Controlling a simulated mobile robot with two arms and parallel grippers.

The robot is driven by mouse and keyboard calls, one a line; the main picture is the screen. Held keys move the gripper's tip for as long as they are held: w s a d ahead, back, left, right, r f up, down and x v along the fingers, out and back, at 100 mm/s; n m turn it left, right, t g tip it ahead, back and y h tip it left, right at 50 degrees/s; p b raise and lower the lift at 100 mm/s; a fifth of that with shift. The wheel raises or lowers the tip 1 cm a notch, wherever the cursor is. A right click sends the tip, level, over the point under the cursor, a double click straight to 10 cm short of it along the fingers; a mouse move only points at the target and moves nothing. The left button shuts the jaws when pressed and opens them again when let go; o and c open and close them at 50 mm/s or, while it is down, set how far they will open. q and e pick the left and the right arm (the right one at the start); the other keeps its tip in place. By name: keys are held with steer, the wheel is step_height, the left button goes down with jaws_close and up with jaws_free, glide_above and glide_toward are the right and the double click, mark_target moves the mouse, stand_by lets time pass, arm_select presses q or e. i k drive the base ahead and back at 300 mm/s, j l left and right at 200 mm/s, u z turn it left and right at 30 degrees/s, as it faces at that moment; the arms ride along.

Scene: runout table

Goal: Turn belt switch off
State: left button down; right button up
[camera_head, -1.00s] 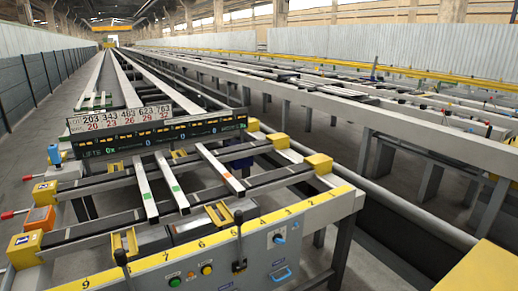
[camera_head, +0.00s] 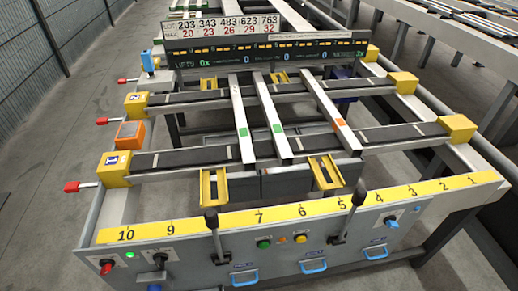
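The front control panel (camera_head: 190,254) of the runout table runs across the lower part of the head view. At its left end are a red button (camera_head: 107,267), a lit green light (camera_head: 129,254) and a black switch-like knob (camera_head: 158,261). A blue knob (camera_head: 392,222) sits near the right end. No label that I can read marks which control is the belt switch, so I cannot tell it apart or read its setting. Neither of my grippers is in view.
Two black levers (camera_head: 213,222) stand up from the panel; a green button (camera_head: 263,244) and a yellow button (camera_head: 300,239) sit between them. Blue handles (camera_head: 313,266) are below. Three bars (camera_head: 243,120) lie across the belts. Bare floor (camera_head: 40,220) is at the left.

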mark_target(106, 264)
steer(key=u, duration=1.7)
